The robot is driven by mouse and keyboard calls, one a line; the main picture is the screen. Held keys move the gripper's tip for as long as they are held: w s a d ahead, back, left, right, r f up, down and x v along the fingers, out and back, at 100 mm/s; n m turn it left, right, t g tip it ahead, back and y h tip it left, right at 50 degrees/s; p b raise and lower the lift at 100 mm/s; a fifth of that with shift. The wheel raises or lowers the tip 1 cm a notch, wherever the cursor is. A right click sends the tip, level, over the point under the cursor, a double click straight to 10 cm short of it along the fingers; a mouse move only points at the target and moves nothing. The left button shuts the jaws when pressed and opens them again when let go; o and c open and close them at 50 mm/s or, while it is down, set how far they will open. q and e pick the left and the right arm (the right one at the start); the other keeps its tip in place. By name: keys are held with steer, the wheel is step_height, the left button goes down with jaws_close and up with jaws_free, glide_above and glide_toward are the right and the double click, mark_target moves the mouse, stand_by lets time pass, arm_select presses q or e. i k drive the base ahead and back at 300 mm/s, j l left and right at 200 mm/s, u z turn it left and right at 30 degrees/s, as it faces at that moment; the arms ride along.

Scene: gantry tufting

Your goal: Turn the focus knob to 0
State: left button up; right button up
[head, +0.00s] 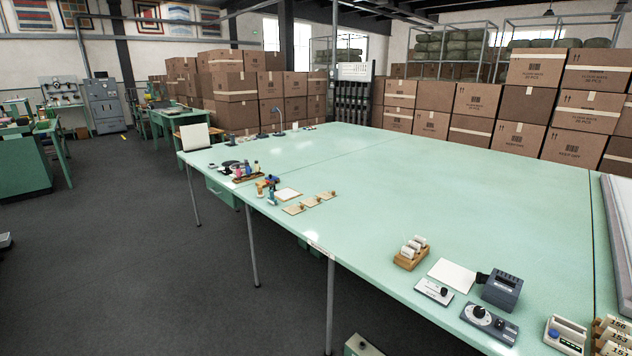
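No knob's label can be read at this size, so I cannot tell which one is the focus knob. A blue-grey control box (489,323) lies near the front edge of the green table, at the lower right. It has a round dark knob (479,312) with a light surround on its left part. A flat white box (434,291) with a small black knob (444,291) lies just left of and behind it. The settings of both knobs are too small to read. Neither of my grippers is in view.
The large green table (400,180) is mostly clear in the middle. A dark blue-grey device (502,290), a white sheet (453,275) and a wooden rack (410,257) stand near the boxes. A white unit with a blue button (566,336) is at right. Stacked cartons (590,75) stand behind.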

mark_target(479, 311)
steer(key=z, duration=1.4)
